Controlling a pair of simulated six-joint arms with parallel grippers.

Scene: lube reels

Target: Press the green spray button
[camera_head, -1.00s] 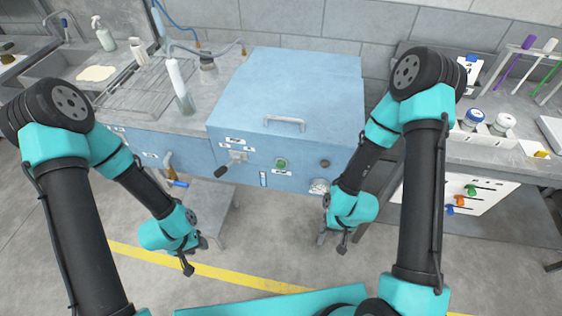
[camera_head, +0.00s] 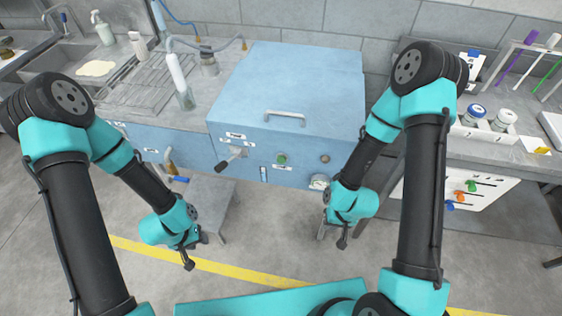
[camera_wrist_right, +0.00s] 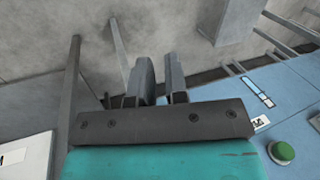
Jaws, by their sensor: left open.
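The green spray button (camera_head: 282,159) is a round knob on the front panel of the blue box (camera_head: 290,100). It also shows in the right wrist view (camera_wrist_right: 283,151) at the lower right, clear of the fingers. My left gripper (camera_head: 188,262) is open and empty, low in front of the counter and left of the button. My right gripper (camera_head: 342,242) hangs low, below and right of the button, touching nothing. In the right wrist view its two fingers (camera_wrist_right: 160,82) stand slightly apart with nothing between them.
A lever (camera_head: 231,158) sticks out left of the button, and a gauge (camera_head: 319,182) sits below right. A handle (camera_head: 285,117) is on the box lid. A rack (camera_head: 150,85) and spray bottle (camera_head: 103,30) are at left; jars (camera_head: 475,114) are at right. The floor in front is free.

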